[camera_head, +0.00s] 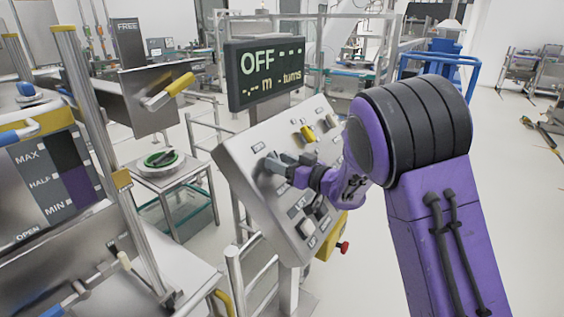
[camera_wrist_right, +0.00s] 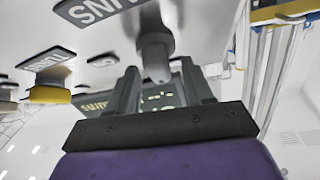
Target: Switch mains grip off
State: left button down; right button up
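A tilted silver control panel (camera_head: 245,180) stands in the middle of the head view, with several labelled switches. In the right wrist view a grey switch lever (camera_wrist_right: 155,58) hangs down from the panel beside a dark label (camera_wrist_right: 98,10), upside down and cut off, ending in "INS". The fingers of my right gripper (camera_wrist_right: 160,88) are apart, one each side of the lever's tip; I cannot tell whether they touch it. My left gripper is out of view.
A display (camera_head: 265,72) above the panel reads "OFF" with dashes. A yellow switch (camera_head: 307,133) sits further right on the panel, and a red knob (camera_head: 342,248) is at its lower right. A tank marked MAX, HALF, MIN (camera_head: 45,180) stands at the left.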

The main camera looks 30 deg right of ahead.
grip_shut()
jog(key=shift+w+f+n+y+b, duration=0.1)
jog(key=shift+f+n+y+b, duration=0.15)
jog(key=shift+n+y+b, duration=0.45)
jog(key=shift+r+n+g+y+b, duration=0.15)
jog(key=shift+n+g+y+b, duration=0.2)
jog(key=shift+n, duration=0.65)
jog(key=shift+o, duration=0.3)
grip_release()
jog(key=shift+s+d, duration=0.2)
jog(key=shift+s, duration=0.15)
jog(key=b+v, duration=0.2)
jog(key=v, duration=0.8)
jog(key=shift+b, duration=0.3)
